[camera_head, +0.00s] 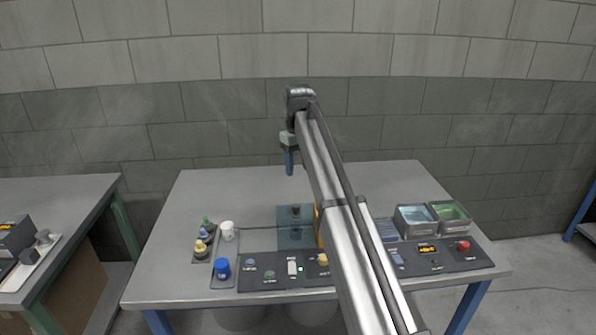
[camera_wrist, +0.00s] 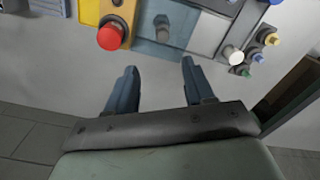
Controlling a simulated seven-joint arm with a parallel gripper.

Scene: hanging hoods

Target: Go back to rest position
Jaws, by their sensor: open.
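My gripper (camera_head: 289,162) hangs over the rear middle of the grey table (camera_head: 205,192), its blue fingers pointing down. In the wrist view, my gripper (camera_wrist: 157,82) has its two blue fingers spread wide apart, with nothing between them. It is clear of every object on the table. My arm crosses the head view from the bottom right and hides part of the table's middle.
A control panel (camera_head: 278,283) with buttons runs along the front. The table's rear left is bare.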

